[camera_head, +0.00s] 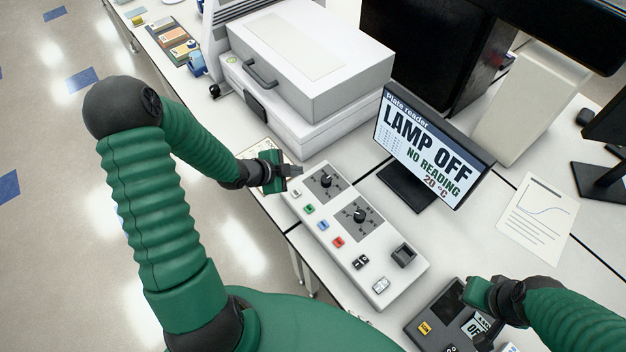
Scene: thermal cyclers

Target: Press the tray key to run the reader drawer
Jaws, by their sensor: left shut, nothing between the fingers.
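The plate reader (300,65) is a large pale box with a handle on its front, at the top middle. A dark part (256,107) shows low on its front; no extended drawer is visible. A white control panel (325,218) lies in front of it with two dials and several coloured keys; the key labels are too small to read. My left gripper (292,170) is shut and empty at the panel's upper left corner, near a white key; I cannot tell whether it touches. My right gripper (488,330) is over a dark device at the lower right, its fingers unclear.
A monitor (425,145) behind the panel reads "LAMP OFF, NO READING, 20 °C". The dark device (432,318) has a small screen and a yellow key. A paper sheet (536,220) lies at the right. Coloured racks (172,38) stand at the back left. Open floor lies left.

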